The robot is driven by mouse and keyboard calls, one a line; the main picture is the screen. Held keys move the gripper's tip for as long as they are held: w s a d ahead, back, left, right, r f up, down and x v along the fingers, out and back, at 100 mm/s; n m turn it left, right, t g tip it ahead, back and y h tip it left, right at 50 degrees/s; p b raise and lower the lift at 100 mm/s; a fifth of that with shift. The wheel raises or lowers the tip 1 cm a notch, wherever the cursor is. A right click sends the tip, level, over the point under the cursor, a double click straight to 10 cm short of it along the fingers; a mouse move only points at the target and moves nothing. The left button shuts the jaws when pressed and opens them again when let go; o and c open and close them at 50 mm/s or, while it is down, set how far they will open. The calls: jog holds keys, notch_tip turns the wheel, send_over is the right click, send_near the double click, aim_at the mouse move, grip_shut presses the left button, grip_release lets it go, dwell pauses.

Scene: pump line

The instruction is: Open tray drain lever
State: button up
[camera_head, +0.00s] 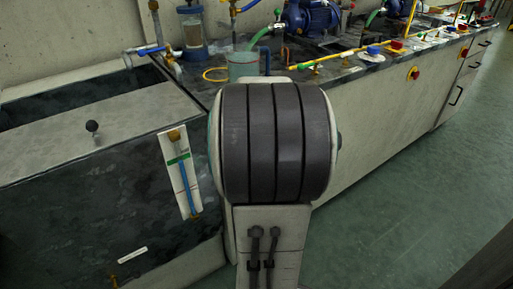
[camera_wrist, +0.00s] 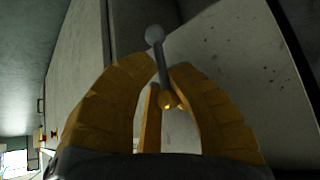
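In the wrist view a lever with a grey ball knob (camera_wrist: 155,36), a thin grey rod and a brass base (camera_wrist: 169,99) shows at the fingertips. In the head view my gripper is hidden. The dark tray (camera_head: 60,215) stands at left; a brass fitting (camera_head: 113,281) shows low on its front, partly cut by the frame edge.
A gauge panel with a blue tube (camera_head: 182,175) is on the tray front, beside my arm. A white label (camera_head: 132,255) is lower down. A long bench (camera_head: 385,125) with pumps and valves runs right. The green floor (camera_head: 400,220) is clear.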

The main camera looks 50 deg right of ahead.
jog(key=shift+o, duration=1.4)
jog(key=shift+d, duration=0.1)
jog(key=v, duration=1.2)
